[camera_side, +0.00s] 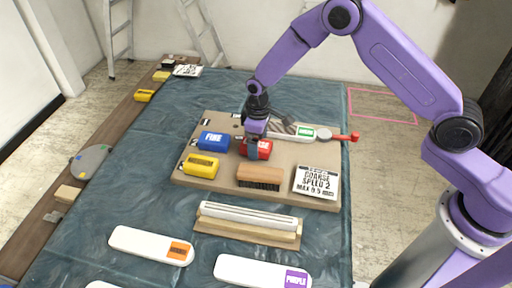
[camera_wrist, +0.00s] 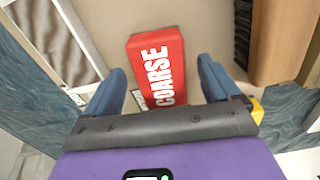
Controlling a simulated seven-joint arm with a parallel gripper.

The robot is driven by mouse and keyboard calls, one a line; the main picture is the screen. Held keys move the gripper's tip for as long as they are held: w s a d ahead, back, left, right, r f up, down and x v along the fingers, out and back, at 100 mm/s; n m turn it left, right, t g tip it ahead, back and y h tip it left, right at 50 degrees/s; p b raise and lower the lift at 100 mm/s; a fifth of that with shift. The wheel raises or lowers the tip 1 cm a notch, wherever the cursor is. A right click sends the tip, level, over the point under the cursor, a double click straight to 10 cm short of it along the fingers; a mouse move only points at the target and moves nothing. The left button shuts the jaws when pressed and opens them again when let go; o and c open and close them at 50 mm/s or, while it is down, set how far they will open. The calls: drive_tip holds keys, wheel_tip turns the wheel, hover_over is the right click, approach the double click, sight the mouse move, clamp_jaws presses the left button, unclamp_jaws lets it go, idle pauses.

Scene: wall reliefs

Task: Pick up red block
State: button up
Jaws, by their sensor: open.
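The red block (camera_side: 263,149) lies on the tan board, with the word COARSE in white on its top. In the wrist view the red block (camera_wrist: 157,66) sits between and just beyond my two blue fingers. My gripper (camera_side: 254,143) points down over the block's left part in the side view and hides some of it. In the wrist view my gripper (camera_wrist: 163,78) is open, with one finger on each side of the block's near end. A gap shows between each finger and the block. I cannot tell how far above the board the fingertips are.
On the tan board (camera_side: 215,126), a blue block (camera_side: 213,140) stands left of the red one. A red-handled tool (camera_side: 305,132) lies behind.

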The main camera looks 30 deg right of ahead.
drive_tip(key=shift+f, duration=0.25)
drive_tip(key=c, duration=1.2)
drive_tip(key=shift+r, duration=0.1)
drive_tip(key=shift+r, duration=0.5)
wheel_tip(320, 180, up, 2)
drive_tip(key=shift+r, duration=0.1)
drive_tip(key=s+d+r, duration=0.1)
drive_tip(key=s+r, duration=0.2)
drive_tip(key=s, duration=0.1)
drive_tip(key=s+d+r, duration=0.2)
drive_tip(key=s+r, duration=0.1)
drive_tip(key=s, duration=0.1)
drive_tip(key=s+d+r, duration=0.1)
drive_tip(key=s+r, duration=0.2)
drive_tip(key=s, duration=0.2)
drive_tip(key=shift+s+d+r, duration=0.1)
drive_tip(key=shift+d+r, duration=0.15)
drive_tip(key=shift+r, duration=0.05)
